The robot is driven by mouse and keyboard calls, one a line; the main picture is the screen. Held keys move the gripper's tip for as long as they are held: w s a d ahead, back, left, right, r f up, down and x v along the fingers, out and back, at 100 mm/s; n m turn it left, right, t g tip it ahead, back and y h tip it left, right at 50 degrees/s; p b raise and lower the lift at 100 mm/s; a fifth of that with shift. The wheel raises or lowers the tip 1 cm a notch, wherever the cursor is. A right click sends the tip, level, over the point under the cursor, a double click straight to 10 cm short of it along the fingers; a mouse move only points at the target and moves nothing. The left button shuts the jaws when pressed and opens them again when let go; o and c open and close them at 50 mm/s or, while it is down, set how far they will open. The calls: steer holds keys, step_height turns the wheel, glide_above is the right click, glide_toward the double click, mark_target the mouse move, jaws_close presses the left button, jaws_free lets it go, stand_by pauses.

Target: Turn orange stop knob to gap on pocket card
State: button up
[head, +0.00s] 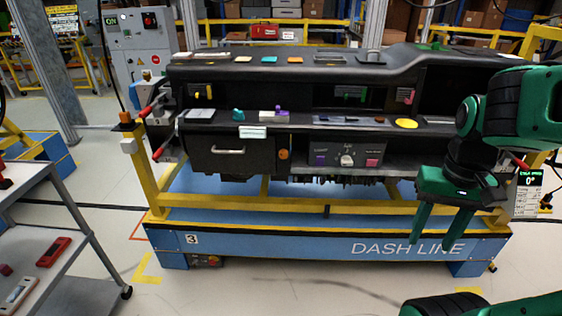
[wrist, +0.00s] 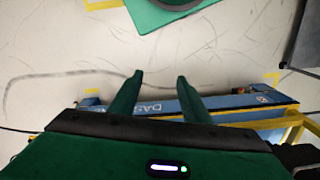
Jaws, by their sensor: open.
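A small round orange knob (head: 284,154) sits on the front face of the black dashboard module (head: 345,67), right of the glovebox handle (head: 228,151). Its pointing direction is too small to tell. A small white card (head: 252,132) with unreadable print stands on the ledge above the glovebox; I cannot tell whether it is the pocket card. My green gripper (head: 434,247) hangs fingers down in front of the right part of the stand, well right of and apart from the knob. In the wrist view its two fingers (wrist: 160,78) are spread with nothing between them.
The module rests on a yellow frame (head: 340,231) over a blue base. A panel with a white dial (head: 346,160) and coloured buttons is right of the knob. Small coloured parts line the ledges. A grey cart (head: 84,284) stands front left. The floor before the base is mostly clear.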

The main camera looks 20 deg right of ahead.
steer(key=w+d+f+n+h, duration=0.5)
steer(key=w+d+f+h, duration=0.15)
steer(key=w+f, duration=0.45)
steer(key=w+n+t+h, duration=0.35)
steer(key=w+n, duration=0.25)
steer(key=w, duration=0.5)
steer(key=n+t+y, duration=0.5)
steer(key=n+t, duration=0.9)
steer(key=n, duration=0.6)
glide_toward(283, 156)
steer(key=x, duration=0.7)
steer(key=shift+w+d, duration=0.1)
steer(key=shift+w, duration=0.25)
